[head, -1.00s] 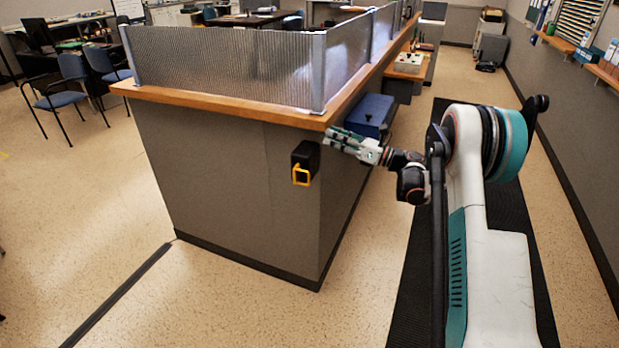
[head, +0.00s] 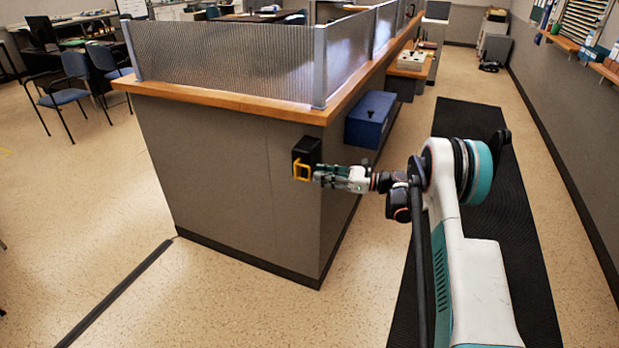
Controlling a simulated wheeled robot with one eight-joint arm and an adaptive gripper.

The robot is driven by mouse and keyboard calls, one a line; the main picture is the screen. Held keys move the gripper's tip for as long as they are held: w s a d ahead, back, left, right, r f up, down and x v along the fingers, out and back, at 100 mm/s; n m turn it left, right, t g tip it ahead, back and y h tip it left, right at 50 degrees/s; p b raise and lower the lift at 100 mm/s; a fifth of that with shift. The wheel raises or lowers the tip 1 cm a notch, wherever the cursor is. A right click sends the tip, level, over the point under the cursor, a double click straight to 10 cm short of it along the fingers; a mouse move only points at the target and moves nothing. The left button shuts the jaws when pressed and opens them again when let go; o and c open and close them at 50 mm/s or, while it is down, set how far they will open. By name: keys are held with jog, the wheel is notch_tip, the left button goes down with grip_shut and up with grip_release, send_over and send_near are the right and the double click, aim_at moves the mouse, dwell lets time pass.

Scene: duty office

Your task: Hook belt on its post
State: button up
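A black belt housing (head: 306,150) is fixed to the grey end panel of the counter, near its right corner. A yellow loop (head: 301,171), the belt's end, sits at the lower part of the housing. My gripper (head: 318,176) is right beside the loop, its fingertips pointing left at it. The fingers look close to the loop's right side, but I cannot tell if they touch it or how far apart they are. No post for the belt can be made out.
The counter (head: 225,105) has a wooden top and a ribbed screen. A blue box (head: 370,120) is at the counter's right side. A dark mat (head: 485,190) runs along the aisle. The floor (head: 200,290) in front of the end panel is clear.

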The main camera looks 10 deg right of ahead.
aim_at(309, 178)
jog(key=shift+b+x, duration=0.55)
jog(key=shift+x, duration=1.85)
grip_shut()
